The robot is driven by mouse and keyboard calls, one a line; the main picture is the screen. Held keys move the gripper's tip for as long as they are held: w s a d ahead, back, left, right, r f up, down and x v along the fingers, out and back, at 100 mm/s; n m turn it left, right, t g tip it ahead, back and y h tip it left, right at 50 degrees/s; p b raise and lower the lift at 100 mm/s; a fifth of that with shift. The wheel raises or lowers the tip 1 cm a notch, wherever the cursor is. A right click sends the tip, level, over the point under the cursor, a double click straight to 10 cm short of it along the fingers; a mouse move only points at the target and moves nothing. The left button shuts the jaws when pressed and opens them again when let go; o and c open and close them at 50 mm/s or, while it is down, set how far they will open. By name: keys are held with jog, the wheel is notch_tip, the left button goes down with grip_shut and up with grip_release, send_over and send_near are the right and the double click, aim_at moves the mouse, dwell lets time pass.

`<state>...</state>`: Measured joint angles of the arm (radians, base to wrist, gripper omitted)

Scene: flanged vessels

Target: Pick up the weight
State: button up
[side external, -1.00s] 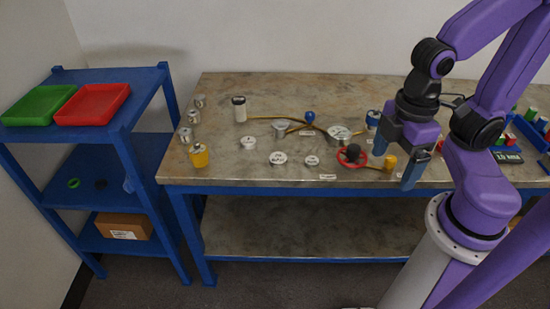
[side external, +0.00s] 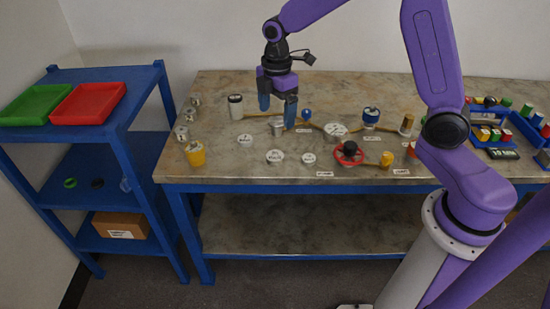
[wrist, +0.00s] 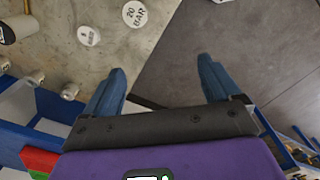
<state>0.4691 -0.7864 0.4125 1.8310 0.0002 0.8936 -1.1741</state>
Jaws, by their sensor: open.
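I cannot tell for certain which piece is the weight. Several small silver cylinders stand along the bench's left edge, one of them (side external: 182,133) nearest the front. They also show in the wrist view, one of them (wrist: 37,77) left of my fingers. A silver cup-like piece (side external: 277,129) stands near the bench's middle left, just below my gripper in the side view. My gripper (side external: 277,112) points down, open and empty. In the wrist view its blue fingers (wrist: 162,72) are apart with only floor showing between them.
White discs (side external: 275,156) lie on the bench, one reading 20 BAR in the wrist view (wrist: 134,14). A yellow cup (side external: 195,154), a white container (side external: 236,107) and a red handwheel (side external: 348,155) stand around. A blue shelf with a red tray (side external: 88,103) is at left.

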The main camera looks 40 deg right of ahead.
send_over(275, 156)
notch_tip(275, 156, down, 2)
jog(key=f+n, duration=0.1)
notch_tip(275, 156, down, 17)
jog(key=shift+r, duration=0.1)
jog(key=shift+w, duration=0.1)
jog(key=c, duration=1.5)
